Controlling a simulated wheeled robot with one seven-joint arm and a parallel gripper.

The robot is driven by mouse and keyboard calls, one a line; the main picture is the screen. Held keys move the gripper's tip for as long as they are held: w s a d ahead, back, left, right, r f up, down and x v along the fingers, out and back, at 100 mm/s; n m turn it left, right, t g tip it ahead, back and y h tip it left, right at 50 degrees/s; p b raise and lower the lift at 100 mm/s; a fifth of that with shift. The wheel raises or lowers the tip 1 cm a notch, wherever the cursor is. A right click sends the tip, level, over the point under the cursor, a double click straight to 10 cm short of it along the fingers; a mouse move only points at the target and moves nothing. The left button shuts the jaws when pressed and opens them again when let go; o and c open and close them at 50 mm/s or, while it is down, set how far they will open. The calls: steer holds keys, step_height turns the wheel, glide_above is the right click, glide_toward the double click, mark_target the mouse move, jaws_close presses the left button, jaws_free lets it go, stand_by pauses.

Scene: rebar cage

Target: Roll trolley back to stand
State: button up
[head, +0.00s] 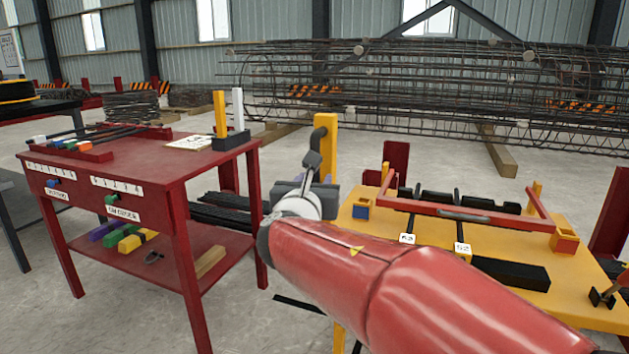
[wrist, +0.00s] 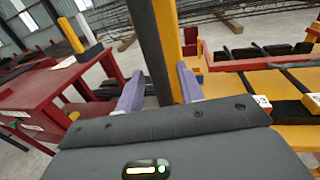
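The yellow trolley (head: 375,228) stands at the right, with a flat top and a yellow post (head: 327,148) at its left end. Whether the left finger touches is unclear. No stand is clearly identifiable.
A red workbench (head: 160,165) with a lower shelf stands close at the left. A red frame (head: 470,210), small bins and black bars lie on the trolley top. A long rebar cage (head: 430,95) spans the back. Bare concrete floor shows between.

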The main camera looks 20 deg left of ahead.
steer(key=shift+w, duration=0.4)
jaws_close()
